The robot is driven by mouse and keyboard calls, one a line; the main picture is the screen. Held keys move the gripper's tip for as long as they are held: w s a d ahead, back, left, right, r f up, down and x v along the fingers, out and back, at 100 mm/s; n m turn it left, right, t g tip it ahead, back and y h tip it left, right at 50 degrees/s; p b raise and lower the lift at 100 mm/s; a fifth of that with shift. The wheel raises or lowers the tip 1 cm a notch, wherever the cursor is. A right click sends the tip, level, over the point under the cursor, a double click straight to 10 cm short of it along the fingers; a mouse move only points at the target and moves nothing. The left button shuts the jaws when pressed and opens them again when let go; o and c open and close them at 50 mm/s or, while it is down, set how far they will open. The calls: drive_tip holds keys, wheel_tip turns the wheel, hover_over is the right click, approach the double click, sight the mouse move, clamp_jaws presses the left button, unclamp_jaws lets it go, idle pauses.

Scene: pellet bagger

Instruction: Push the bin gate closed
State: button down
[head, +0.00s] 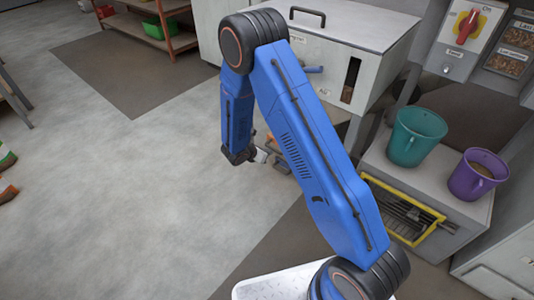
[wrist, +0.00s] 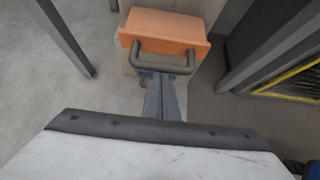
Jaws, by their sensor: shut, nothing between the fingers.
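The bin gate appears to be the orange slab (wrist: 170,28) with a dark bar handle (wrist: 162,66), near the top middle of the wrist view. In the head view only a bit of orange (head: 271,142) shows beside my arm; most of it is hidden. My gripper (wrist: 165,90) is shut and empty, its grey fingers together and pointing at the handle. The fingertips overlap the handle's lower edge in the picture; I cannot tell whether they touch. In the head view my gripper (head: 262,156) is low, left of my blue forearm.
A white bin cabinet (head: 350,30) stands behind my arm, with leg-like bars (wrist: 62,35) on both sides in the wrist view. A teal bucket (head: 412,140) and a purple bucket (head: 478,175) stand on a grey stand at right.

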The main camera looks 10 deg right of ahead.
drive_tip(key=w+d, duration=0.4)
drive_tip(key=d, duration=0.1)
drive_tip(key=shift+d, duration=0.2)
